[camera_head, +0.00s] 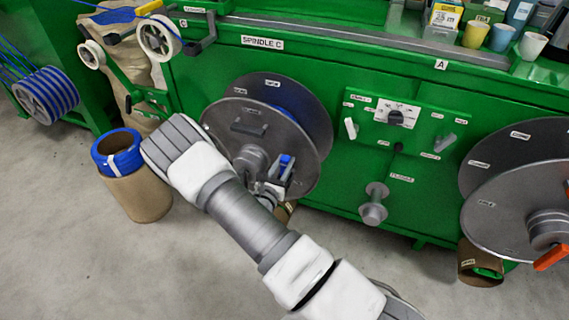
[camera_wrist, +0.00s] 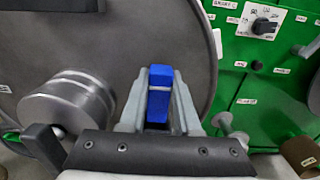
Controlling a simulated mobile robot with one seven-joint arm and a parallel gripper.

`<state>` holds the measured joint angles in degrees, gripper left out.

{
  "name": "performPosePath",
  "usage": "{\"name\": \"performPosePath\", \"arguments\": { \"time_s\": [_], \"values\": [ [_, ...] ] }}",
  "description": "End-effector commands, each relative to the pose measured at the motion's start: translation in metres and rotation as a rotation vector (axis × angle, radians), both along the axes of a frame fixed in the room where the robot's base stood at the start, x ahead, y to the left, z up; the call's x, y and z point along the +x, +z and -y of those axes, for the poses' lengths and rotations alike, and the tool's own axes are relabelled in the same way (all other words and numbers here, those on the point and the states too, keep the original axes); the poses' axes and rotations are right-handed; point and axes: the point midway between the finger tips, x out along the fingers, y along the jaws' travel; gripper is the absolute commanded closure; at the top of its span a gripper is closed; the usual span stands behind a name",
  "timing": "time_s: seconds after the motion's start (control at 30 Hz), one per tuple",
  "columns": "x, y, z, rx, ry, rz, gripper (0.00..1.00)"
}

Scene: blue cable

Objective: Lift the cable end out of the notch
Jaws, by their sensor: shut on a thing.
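My gripper (camera_head: 277,180) is in front of the grey reel (camera_head: 222,126) on spindle C, right of its hub. It is shut on the blue cable end (camera_head: 286,160). In the wrist view the cable end (camera_wrist: 158,100) stands upright between the two grey fingers, with a pale band across it. The reel's grey flange (camera_wrist: 120,52) fills the left and middle behind it. I cannot make out the notch, nor whether the cable end still touches the flange. Blue cable (camera_head: 293,97) shows wound behind the flange.
The green machine panel (camera_wrist: 253,103) with a rotary switch (camera_head: 396,117) is right of the reel. The hub (camera_wrist: 65,100) sticks out left of my gripper. A second large reel (camera_head: 505,215) stands far right. A cardboard drum with a blue coil (camera_head: 119,158) stands on the floor at left.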

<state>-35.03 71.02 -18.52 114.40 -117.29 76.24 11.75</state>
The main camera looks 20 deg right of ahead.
Motion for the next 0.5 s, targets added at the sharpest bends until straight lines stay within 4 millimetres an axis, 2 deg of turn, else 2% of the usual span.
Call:
{"name": "performPosePath", "arguments": {
  "time_s": [0.5],
  "values": [
    [0.0, 0.023, 0.0, 0.0, 0.0, 0.0, 1.0]
  ]
}}
